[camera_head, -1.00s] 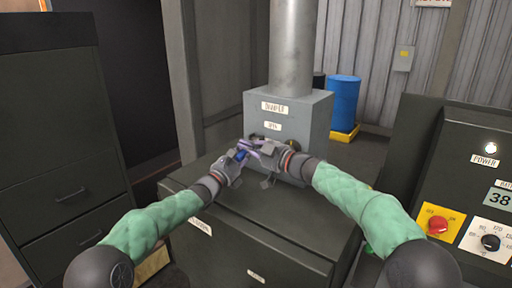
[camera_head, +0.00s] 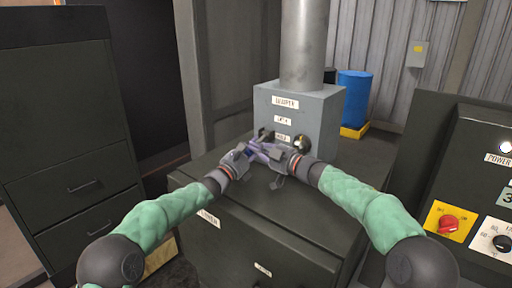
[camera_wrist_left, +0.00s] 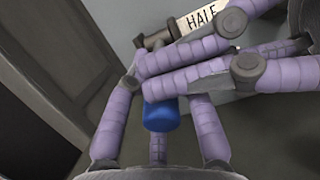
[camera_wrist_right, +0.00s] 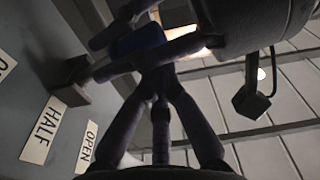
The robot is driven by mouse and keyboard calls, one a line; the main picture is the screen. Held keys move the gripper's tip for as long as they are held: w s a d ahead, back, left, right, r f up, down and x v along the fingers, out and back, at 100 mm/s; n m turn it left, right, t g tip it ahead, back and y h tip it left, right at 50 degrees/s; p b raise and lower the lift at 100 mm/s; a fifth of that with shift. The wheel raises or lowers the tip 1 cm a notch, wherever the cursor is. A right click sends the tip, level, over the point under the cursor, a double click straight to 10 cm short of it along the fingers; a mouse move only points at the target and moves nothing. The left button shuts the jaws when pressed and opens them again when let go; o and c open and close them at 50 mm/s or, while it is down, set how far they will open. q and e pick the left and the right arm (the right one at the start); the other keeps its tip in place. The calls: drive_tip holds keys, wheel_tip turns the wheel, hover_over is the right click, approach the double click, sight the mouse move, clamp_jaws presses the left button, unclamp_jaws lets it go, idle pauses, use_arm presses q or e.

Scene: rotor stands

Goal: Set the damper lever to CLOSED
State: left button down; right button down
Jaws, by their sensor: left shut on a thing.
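The grey damper box (camera_head: 318,125) stands on a dark cabinet, with a label reading DAMPER (camera_head: 285,102) and smaller labels below. A HALF label (camera_wrist_left: 198,18) shows in the left wrist view; HALF and OPEN (camera_wrist_right: 87,147) show in the right wrist view. The lever's dark bar (camera_wrist_left: 157,38) sticks out near HALF, and its blue handle (camera_wrist_left: 160,114) is between my left fingers. My left gripper (camera_head: 247,152) is shut on it. My right gripper (camera_head: 272,153) lies across the same spot, its fingers crossing over the left ones; its grip is unclear. The handle is mostly hidden in the head view.
A round metal duct (camera_head: 303,45) rises from the box. A brass-like knob (camera_head: 301,144) sits on its front, close to my right gripper. A control panel with a red switch (camera_head: 448,223) is on the right. A tall dark drawer cabinet (camera_head: 75,140) is on the left.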

use_arm(q)
drive_tip(key=shift+d+f, duration=0.15)
drive_tip(key=shift+f, duration=0.1)
use_arm(e)
drive_tip(key=shift+w+f, duration=0.1)
drive_tip(key=shift+f, duration=0.35)
use_arm(q)
drive_tip(key=c, duration=1.1)
unclamp_jaws()
drive_tip(key=shift+s, duration=0.1)
drive_tip(key=shift+o, duration=0.2)
drive_tip(key=shift+r, duration=0.3)
